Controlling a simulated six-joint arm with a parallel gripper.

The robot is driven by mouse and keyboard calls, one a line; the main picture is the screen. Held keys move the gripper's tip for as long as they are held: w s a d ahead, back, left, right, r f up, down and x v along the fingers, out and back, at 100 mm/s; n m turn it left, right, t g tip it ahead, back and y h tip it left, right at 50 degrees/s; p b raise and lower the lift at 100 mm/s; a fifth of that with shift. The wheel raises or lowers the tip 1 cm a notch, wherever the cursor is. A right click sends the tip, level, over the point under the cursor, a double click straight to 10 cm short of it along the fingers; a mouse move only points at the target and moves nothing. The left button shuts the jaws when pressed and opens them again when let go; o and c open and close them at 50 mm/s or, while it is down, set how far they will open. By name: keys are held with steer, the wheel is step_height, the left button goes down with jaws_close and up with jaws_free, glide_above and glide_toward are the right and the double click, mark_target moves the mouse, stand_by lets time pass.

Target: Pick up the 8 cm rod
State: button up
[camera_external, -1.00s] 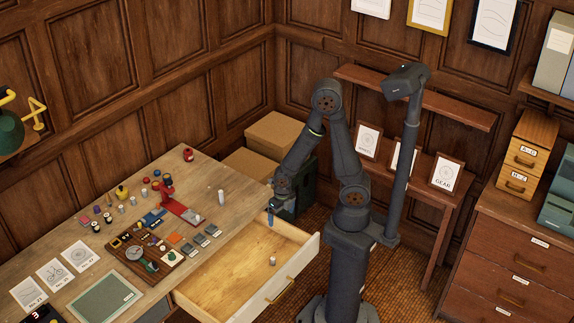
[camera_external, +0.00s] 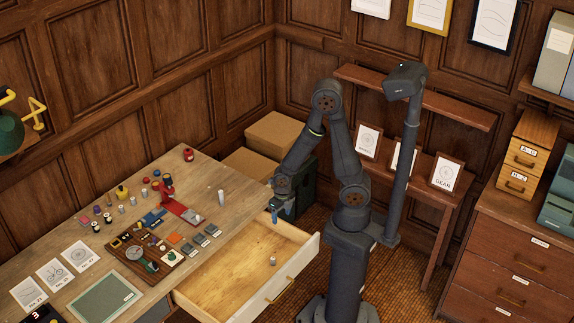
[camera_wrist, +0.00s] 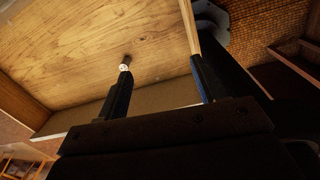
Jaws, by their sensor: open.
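My gripper (camera_external: 281,214) hangs above the open drawer's back right corner, its jaws apart and nothing seen between them. In the wrist view its two dark fingers (camera_wrist: 160,90) are spread. A small pale-ended cylinder (camera_wrist: 124,67) shows just past the left fingertip, partly hidden by it. In the external view a short grey cylinder (camera_external: 273,261) stands on the drawer floor. A taller whitish rod (camera_external: 221,196) stands upright on the desk, left of my gripper. I cannot tell from the pictures which one is 8 cm long.
The drawer (camera_external: 232,282) is pulled out, its wooden floor mostly bare; its wall (camera_wrist: 188,25) runs near the right finger in the wrist view. The desk (camera_external: 190,165) holds a red tool (camera_external: 180,210), a dark tray (camera_external: 135,252) of parts and several small pieces.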

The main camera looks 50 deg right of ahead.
steer(key=c, duration=0.3)
steer(key=shift+w, duration=0.1)
